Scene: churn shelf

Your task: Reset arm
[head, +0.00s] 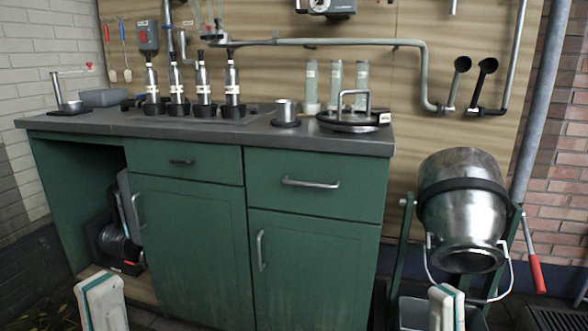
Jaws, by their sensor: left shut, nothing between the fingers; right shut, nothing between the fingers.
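My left gripper (101,303) shows at the bottom left as a narrow pale piece with teal edging, pointing up, shut and empty. My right gripper (447,306) shows at the bottom right, also pale with teal edging, shut and empty. Both are cut off by the lower edge of the picture, so the rest of the arms is hidden.
A dark worktop (350,143) carries several labelled bottles (232,84), a metal cup (287,110) and a round lidded fitting (352,122). A metal churn (462,212) with a red-handled lever (535,273) stands at right. Cabinet handles (310,183) stick out.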

